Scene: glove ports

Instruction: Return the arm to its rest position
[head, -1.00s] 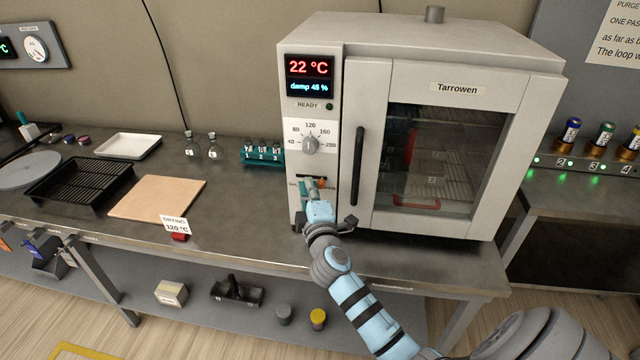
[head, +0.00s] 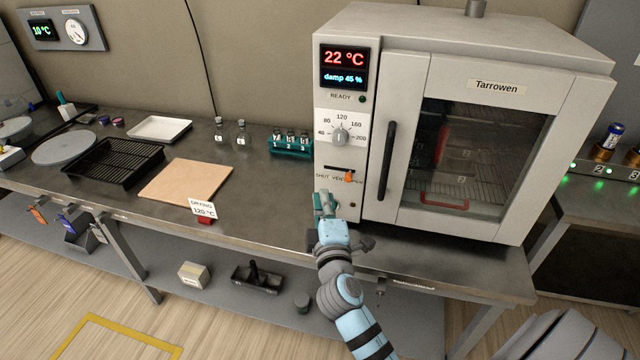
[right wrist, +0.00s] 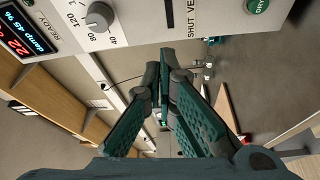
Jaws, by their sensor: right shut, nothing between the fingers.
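My right arm comes in from the lower right of the head view. Its gripper (head: 325,203) is shut and empty, in front of the lower part of the oven's control panel, just below the vent slider (head: 348,176). In the right wrist view its green fingers (right wrist: 165,95) meet at the tips with nothing between them, and the panel runs along the top of that picture. Whether the fingertips touch the panel I cannot tell. My left gripper is not in view.
The Tarrowen oven (head: 480,85) stands on the steel bench with its door closed, reading 22 °C. Left of it are a teal vial rack (head: 291,145), a tan board (head: 186,183), a DRYING 120 °C card (head: 203,208) and a black rack tray (head: 110,165). Open bench lies between board and oven.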

